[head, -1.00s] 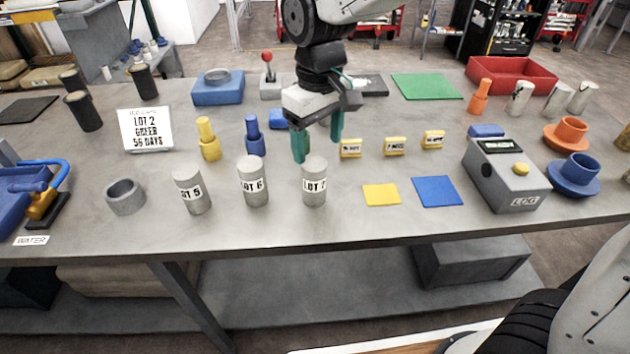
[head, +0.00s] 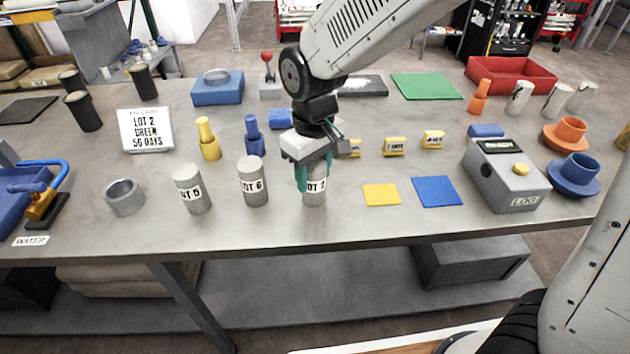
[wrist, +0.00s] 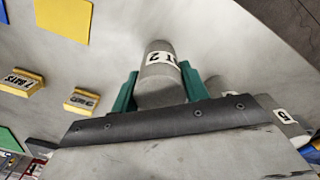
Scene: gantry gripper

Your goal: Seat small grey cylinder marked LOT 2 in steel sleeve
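The small grey cylinder marked LOT 2 (head: 315,198) stands upright on the bench, its top hidden by my gripper in the head view. In the wrist view the cylinder (wrist: 158,75) shows its label between the two green fingers. My gripper (head: 314,178) is down over it, one finger on each side. In the wrist view the fingers (wrist: 159,88) lie against its sides with no clear gap, so it looks shut on the cylinder. A grey, open-topped ring that looks like the steel sleeve (head: 124,197) stands at the left of the bench, apart from the gripper.
Grey cylinders LOT 6 (head: 253,182) and LOT 5 (head: 191,190) stand between my gripper and the sleeve. A sign (head: 145,130) reading LOT 2 stands behind. Yellow (head: 381,195) and blue (head: 437,191) squares lie right. A blue block with a grey ring (head: 217,88) is farther back.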

